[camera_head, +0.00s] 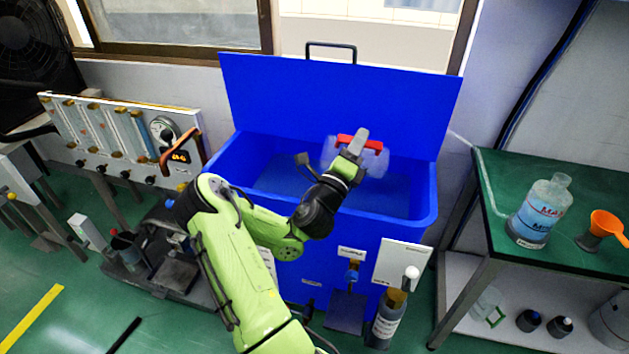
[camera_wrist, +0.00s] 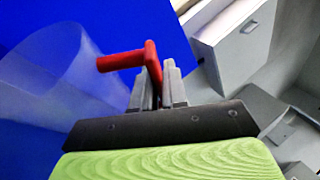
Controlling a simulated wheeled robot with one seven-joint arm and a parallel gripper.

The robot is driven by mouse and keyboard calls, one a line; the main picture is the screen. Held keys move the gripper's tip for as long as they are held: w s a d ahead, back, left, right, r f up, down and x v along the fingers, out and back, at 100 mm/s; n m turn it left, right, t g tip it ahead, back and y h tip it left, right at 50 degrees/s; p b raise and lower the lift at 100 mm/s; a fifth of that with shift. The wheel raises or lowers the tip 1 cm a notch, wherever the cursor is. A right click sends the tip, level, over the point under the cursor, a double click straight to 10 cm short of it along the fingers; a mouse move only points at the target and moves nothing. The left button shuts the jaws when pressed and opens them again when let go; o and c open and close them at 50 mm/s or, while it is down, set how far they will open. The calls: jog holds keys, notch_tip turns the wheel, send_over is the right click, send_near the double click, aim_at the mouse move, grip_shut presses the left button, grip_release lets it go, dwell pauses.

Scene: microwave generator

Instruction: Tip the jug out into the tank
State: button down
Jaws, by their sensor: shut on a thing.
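The tank (camera_head: 425,207) is a large blue bin with its blue lid (camera_head: 340,105) raised against the wall behind. The jug (camera_head: 376,163) is a translucent vessel with a red handle (camera_head: 373,144). It hangs inside the outline of the tank's opening, in front of the lid. My gripper (camera_head: 356,145) is shut on the red handle and hides part of the jug. In the wrist view the jug (camera_wrist: 65,85) lies left of my gripper (camera_wrist: 158,88), against blue. Its exact tilt and any contents are hard to tell.
A panel with flow tubes (camera_head: 120,135) stands on the left. A dark bottle (camera_head: 388,318) stands before the tank. The tank's mouth is open.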

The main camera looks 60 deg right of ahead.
aim_at(383, 173)
jog(key=shift+s+d+f+m, duration=0.15)
jog(key=shift+s+f+m, duration=0.05)
jog(key=shift+s+m, duration=0.1)
jog(key=s+m+y+p, duration=0.1)
jog(key=s+d+f+m+g+y+p, duration=0.1)
jog(key=m+p, duration=0.1)
jog(key=shift+s+f+g, duration=0.15)
jog(key=shift+f+g, duration=0.15)
jog(key=s+f+m+y+p, duration=0.1)
jog(key=f+m+p, duration=0.1)
jog(key=s+d+f+m+y+p, duration=0.1)
jog(key=f+p, duration=0.1)
jog(key=s+f+m+y+p, duration=0.1)
jog(key=f+m+p, duration=0.1)
jog(key=p, duration=0.1)
jog(key=shift+s+d+f+m+y, duration=0.3)
jog(key=shift+f+y, duration=0.1)
jog(key=shift+s+d+f+p, duration=0.2)
jog(key=shift+s+p, duration=0.1)
jog(key=shift+p, duration=0.3)
jog(key=s+m+t+y+p, duration=0.1)
jog(key=p, duration=0.3)
jog(key=f+m+y+p, duration=0.1)
jog(key=p, duration=0.3)
jog(key=s+d+f+m+t+p, duration=0.1)
jog(key=p, duration=0.3)
jog(key=shift+s+m+t+y+p, duration=0.3)
jog(key=shift+s+m+y+p, duration=0.05)
jog(key=shift+m+y+p, duration=0.05)
jog(key=shift+f, duration=0.15)
